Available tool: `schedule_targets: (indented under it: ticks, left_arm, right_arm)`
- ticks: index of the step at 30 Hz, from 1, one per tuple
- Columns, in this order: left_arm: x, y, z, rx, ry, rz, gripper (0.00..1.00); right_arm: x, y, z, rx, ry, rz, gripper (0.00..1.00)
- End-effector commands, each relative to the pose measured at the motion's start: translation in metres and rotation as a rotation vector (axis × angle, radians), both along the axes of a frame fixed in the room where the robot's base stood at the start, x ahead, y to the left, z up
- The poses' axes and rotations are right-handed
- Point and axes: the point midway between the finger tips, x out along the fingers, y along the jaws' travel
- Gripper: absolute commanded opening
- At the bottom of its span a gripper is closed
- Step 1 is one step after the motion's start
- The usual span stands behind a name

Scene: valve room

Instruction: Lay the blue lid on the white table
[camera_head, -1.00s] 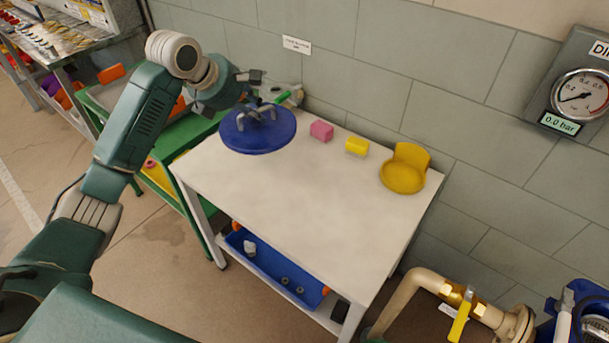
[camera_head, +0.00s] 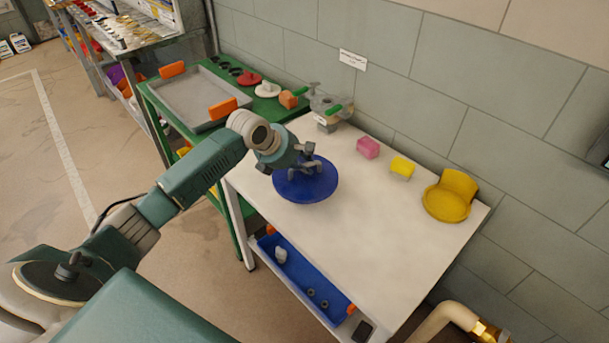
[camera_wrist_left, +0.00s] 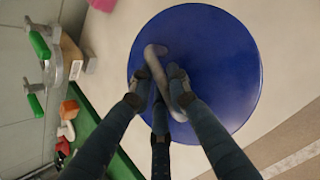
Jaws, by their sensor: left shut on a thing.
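The blue lid (camera_head: 308,188) is a round disc with a grey handle, above or on the left end of the white table (camera_head: 345,225). My left gripper (camera_head: 306,163) is shut on the lid's handle, over the disc. In the left wrist view the lid (camera_wrist_left: 220,70) looks flat and its bent grey handle (camera_wrist_left: 153,62) passes between my fingers (camera_wrist_left: 163,95). I cannot tell whether the lid touches the tabletop. My right gripper is not in view.
A grey valve part with green handles (camera_head: 328,110) is at the table's back left corner. A pink block (camera_head: 368,148), yellow block (camera_head: 402,168) and yellow holder (camera_head: 448,198) line the back. The table's middle and front are clear. A green bench (camera_head: 265,103) stands left.

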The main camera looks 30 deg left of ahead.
Motion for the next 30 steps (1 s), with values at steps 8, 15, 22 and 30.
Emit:
schedule_targets:
  ticks: [8,15,22,30]
  left_arm:
    - [0.002,0.0,-0.029,-0.002,-0.006,0.0,0.0]
    - [0.002,0.0,-0.039,-0.001,-0.01,0.0,0.0]
    - [0.002,0.0,-0.04,-0.002,-0.009,0.0,0.0]
    - [0.0,0.0,-0.046,0.001,0.0,-0.001,0.35]
  right_arm:
    - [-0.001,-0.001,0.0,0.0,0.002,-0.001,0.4]
    - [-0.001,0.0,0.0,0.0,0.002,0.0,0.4]
    - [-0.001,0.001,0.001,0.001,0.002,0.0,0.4]
    - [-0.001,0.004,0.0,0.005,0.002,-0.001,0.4]
